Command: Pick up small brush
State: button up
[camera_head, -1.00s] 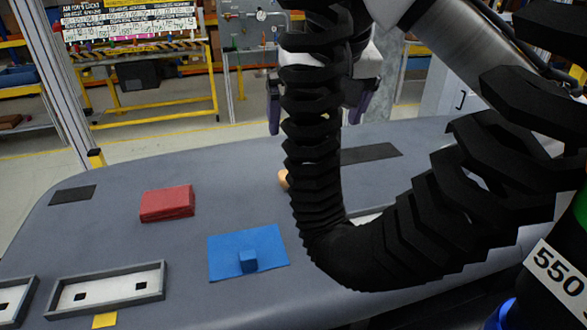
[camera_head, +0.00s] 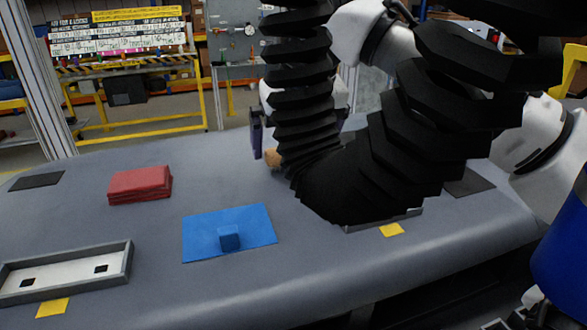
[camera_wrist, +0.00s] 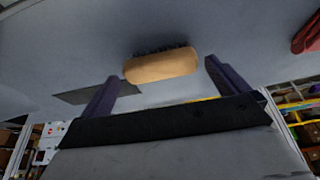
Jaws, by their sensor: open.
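The small brush (camera_wrist: 161,66) has a light wooden back and dark bristles. In the wrist view it lies on the grey table, just beyond and between the two purple fingers of my gripper (camera_wrist: 163,82). The fingers are apart with nothing between them. In the head view only part of the brush (camera_head: 272,157) shows, at the left of my black arm hose. My gripper (camera_head: 290,140) is mostly hidden there behind the hose, with one purple finger showing just left of the brush.
A grey-framed tray (camera_head: 66,292) is at the front left. A dark flat pad (camera_head: 37,181) lies at the far left.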

aim_at(295, 150)
jog(key=shift+w+a+f, duration=0.1)
jog(key=shift+w+f, duration=0.2)
jog(key=shift+f, duration=0.35)
jog(key=c, duration=0.8)
jog(key=shift+r, duration=0.15)
jog(key=shift+r+p, duration=1.85)
jog(key=shift+r, duration=8)
